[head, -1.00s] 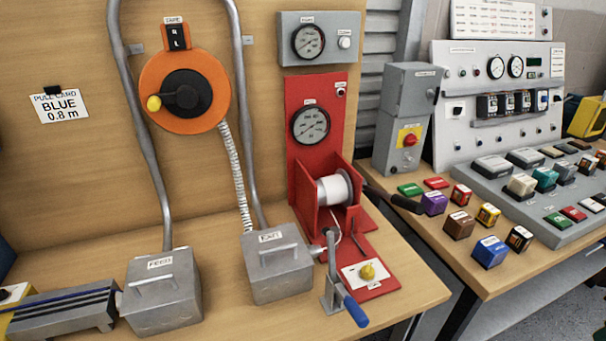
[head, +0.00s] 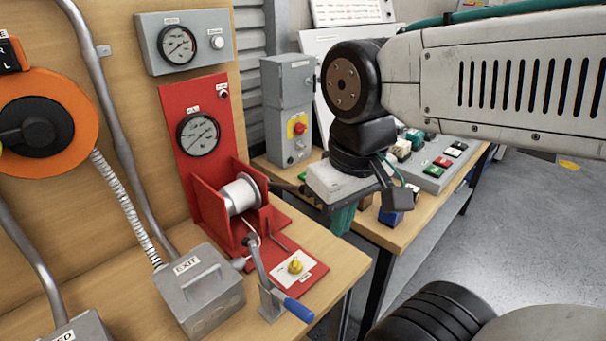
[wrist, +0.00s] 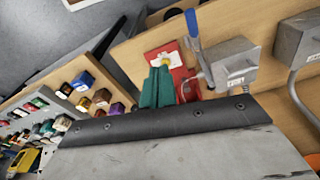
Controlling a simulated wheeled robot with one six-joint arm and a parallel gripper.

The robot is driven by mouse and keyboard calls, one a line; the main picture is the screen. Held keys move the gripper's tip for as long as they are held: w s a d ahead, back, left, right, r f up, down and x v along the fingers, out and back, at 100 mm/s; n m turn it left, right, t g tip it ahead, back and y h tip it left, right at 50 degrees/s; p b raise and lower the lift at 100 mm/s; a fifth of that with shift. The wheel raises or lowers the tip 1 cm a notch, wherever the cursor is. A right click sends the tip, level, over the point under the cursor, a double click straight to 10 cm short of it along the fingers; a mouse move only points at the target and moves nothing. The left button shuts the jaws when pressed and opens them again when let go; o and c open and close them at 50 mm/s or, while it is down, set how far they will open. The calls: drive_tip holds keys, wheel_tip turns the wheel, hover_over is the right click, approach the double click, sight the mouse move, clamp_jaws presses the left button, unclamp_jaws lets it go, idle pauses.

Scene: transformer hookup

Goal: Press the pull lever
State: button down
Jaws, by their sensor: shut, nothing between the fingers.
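The pull lever (head: 298,309) has a blue grip on a grey metal arm, and stands on a small bracket at the front edge of the wooden bench, before the red winch stand. In the wrist view the blue-handled lever (wrist: 191,22) shows near the top. My gripper (head: 342,220) has teal fingers that are shut and empty. It hangs to the right of the lever, above and apart from it. In the wrist view the gripper fingers (wrist: 157,88) appear in front of the red plate, left of the lever.
A yellow knob (head: 295,265) on a white plate sits close to the lever. The grey EXIT box (head: 200,295) stands left of it, and a cable spool (head: 240,194) behind it. The right-hand table (head: 372,232) carries several coloured blocks. Open floor lies at the right.

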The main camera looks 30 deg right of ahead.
drive_tip(key=w+d+r+n+g+h, duration=0.1)
drive_tip(key=w+d+r+n+g, duration=0.1)
drive_tip(key=w+n, duration=0.8)
drive_tip(key=w+d+r+n+g+h, duration=0.2)
drive_tip(key=w+r+n, duration=0.3)
drive_tip(key=w+n, duration=0.5)
drive_tip(key=w+g, duration=0.1)
drive_tip(key=w, duration=0.2)
drive_tip(key=shift+w+n, duration=0.25)
drive_tip(key=shift+n, duration=0.05)
drive_tip(key=x, duration=1.4)
drive_tip(key=shift+d+f, duration=0.1)
